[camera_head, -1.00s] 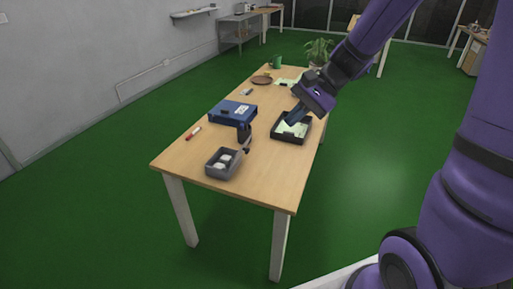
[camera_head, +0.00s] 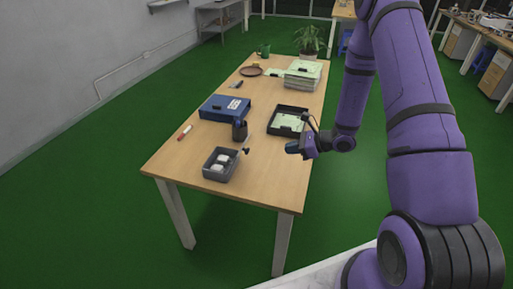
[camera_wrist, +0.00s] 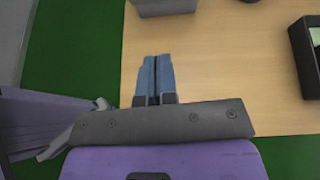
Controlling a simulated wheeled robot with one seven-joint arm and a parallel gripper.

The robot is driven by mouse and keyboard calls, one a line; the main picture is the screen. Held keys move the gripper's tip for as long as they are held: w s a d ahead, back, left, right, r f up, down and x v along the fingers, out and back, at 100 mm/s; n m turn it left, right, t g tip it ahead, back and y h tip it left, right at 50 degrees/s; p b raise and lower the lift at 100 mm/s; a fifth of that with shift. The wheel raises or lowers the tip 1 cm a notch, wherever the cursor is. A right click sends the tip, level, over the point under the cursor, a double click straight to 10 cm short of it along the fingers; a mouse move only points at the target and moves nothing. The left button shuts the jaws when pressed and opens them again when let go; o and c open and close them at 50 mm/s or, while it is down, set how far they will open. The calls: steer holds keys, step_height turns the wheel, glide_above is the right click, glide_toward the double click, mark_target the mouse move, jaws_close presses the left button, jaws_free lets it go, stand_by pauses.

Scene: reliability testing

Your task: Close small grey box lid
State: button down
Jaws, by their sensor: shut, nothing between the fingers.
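The small grey box (camera_head: 209,174) stands near the front left of the wooden table, open at the top, with white items inside. I cannot make out its lid clearly. Part of a grey box wall (camera_wrist: 165,8) shows at the top edge of the wrist view. My gripper (camera_head: 290,148) is over the right side of the table, to the right of the grey box and apart from it. In the wrist view its two blue fingers (camera_wrist: 155,60) are together, with nothing between them.
A black tray (camera_head: 271,130) with pale green contents lies behind my gripper; its side (camera_wrist: 303,62) shows in the wrist view. A blue case (camera_head: 222,107) and a dark cup (camera_head: 240,131) stand behind the grey box. The tabletop (camera_head: 255,190) is clear at the front right.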

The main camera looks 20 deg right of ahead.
steer(key=w+r+x, duration=0.1)
steer(key=x, duration=1.2)
steer(key=shift+r+m, duration=0.15)
steer(key=shift+m, duration=0.15)
steer(key=shift+w, duration=0.1)
